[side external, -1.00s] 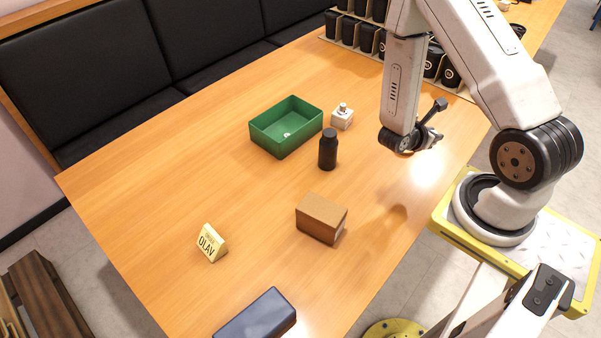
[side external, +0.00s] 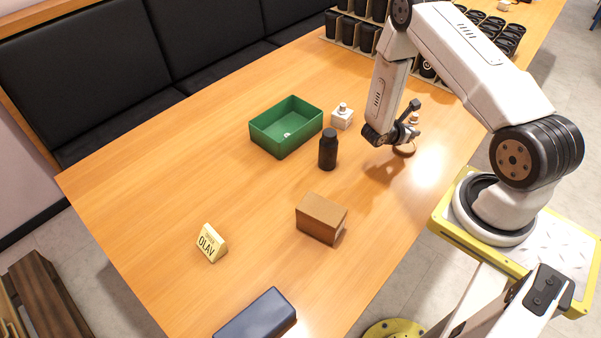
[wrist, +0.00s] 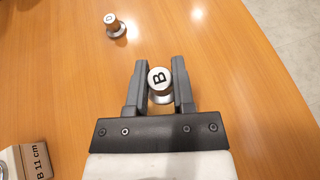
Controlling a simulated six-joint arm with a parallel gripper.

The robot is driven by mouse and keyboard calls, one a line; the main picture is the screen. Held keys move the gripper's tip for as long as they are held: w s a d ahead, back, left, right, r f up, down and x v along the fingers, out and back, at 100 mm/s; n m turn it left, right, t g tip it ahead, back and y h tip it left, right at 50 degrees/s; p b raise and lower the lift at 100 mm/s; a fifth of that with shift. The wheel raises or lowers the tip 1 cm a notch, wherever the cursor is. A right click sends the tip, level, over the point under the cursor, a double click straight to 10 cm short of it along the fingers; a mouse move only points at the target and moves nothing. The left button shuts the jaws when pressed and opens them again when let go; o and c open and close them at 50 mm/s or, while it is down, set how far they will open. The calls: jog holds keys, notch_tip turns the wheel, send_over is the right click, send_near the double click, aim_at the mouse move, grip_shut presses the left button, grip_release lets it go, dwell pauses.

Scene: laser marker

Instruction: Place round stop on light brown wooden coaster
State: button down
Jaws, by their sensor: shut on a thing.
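My gripper (wrist: 160,88) is shut on a round-topped piece lettered B (wrist: 159,78), which I take as the round stop. In the side external view my gripper (side external: 410,132) is low over the right part of the table. A small brown disc (side external: 404,150), likely the light brown wooden coaster, lies by the fingers and is partly covered. I cannot tell whether the held piece touches anything below.
A similar piece lettered D (wrist: 115,25) stands ahead on the left. A green bin (side external: 268,140), a white block with a knob (side external: 342,118), a black bottle (side external: 328,150) and a cardboard box (side external: 318,222) stand to the left.

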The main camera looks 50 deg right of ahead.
jog(key=shift+d+f, duration=0.1)
jog(key=shift+w+d+f, duration=0.1)
jog(key=shift+w+f, duration=0.1)
jog(key=shift+f, duration=1.55)
jog(key=shift+f, duration=0.1)
jog(key=shift+c, duration=2.3)
grip_release()
jog(key=shift+w+a+r, duration=0.15)
jog(key=shift+a+r, duration=0.15)
jog(key=shift+a, duration=0.05)
jog(key=v, duration=1.1)
jog(key=shift+a, duration=0.1)
